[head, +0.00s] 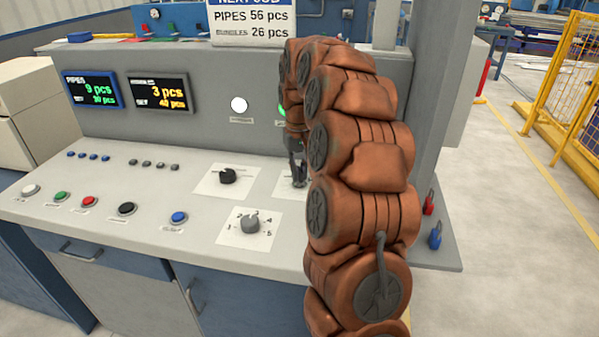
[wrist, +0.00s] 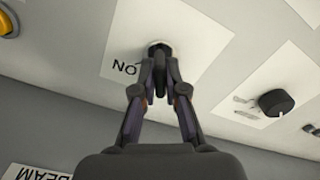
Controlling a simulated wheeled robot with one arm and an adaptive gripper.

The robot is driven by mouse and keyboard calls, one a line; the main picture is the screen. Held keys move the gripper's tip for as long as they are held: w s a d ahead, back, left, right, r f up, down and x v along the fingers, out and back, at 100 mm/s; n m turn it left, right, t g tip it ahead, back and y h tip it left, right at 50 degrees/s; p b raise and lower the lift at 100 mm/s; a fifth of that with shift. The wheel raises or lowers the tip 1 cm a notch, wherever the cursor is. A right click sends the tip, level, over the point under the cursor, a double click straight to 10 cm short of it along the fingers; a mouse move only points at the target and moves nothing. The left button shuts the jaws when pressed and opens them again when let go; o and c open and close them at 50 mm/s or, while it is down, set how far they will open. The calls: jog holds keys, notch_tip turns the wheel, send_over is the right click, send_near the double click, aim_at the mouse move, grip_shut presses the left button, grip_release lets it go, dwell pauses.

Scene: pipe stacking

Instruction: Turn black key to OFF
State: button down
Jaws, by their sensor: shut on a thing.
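In the wrist view my gripper (wrist: 159,65) has its two fingertips closed together over the key switch on a white plate (wrist: 195,62). The key's exact angle cannot be made out. In the head view my gripper (head: 299,177) points down at the panel, over a white plate (head: 283,183) that my arm partly hides.
A black rotary knob (head: 228,175) sits left of my gripper, and a grey selector knob (head: 250,223) is nearer the front. Several push buttons, including a blue one (head: 179,218), line the left. Red (head: 429,203) and blue (head: 435,236) padlock-like items are at the right edge.

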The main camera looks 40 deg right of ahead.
jog(key=shift+n, duration=1.6)
jog(key=c, duration=1.2)
grip_release()
notch_tip(320, 180, up, 12)
